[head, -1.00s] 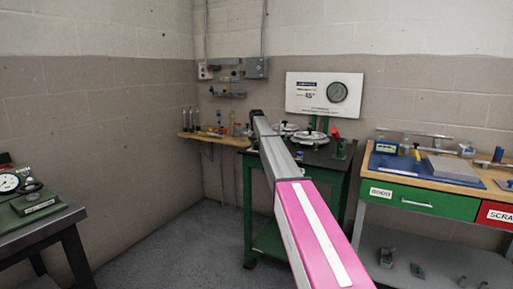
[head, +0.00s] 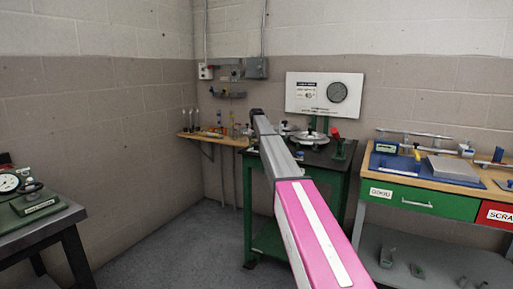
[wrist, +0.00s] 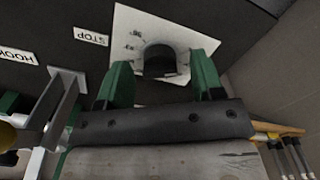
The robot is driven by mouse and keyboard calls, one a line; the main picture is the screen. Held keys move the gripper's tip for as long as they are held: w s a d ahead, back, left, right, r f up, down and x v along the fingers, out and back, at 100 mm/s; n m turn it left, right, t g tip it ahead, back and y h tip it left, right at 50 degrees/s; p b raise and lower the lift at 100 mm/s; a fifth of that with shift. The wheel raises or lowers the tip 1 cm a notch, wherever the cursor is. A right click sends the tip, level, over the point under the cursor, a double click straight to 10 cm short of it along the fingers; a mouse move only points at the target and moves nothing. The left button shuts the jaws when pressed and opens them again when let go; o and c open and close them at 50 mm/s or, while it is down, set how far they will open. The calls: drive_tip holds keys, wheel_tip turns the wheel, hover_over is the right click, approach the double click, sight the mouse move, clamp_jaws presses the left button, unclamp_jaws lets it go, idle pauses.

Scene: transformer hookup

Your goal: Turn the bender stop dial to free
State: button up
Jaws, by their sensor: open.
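In the wrist view, the stop dial is a dark rounded knob (wrist: 158,57) on a white plate (wrist: 127,22) with small marks, which I cannot read. A white label reading STOP (wrist: 91,36) lies beside the plate on the dark bench top. My gripper (wrist: 160,66) is open, its two green fingers apart, one toward each side of the knob. I cannot tell whether they touch it. In the head view, my arm reaches to the green bench (head: 334,166), and the dial and my gripper cannot be made out.
A label reading HOOK (wrist: 17,55) and a grey metal bracket (wrist: 60,100) are left in the wrist view. In the head view, a white board with a round gauge (head: 337,92) stands behind the bench. A wooden-topped bench with a green drawer (head: 415,200) stands right.

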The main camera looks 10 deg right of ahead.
wheel_tip(320, 180, up, 10)
idle(0.4)
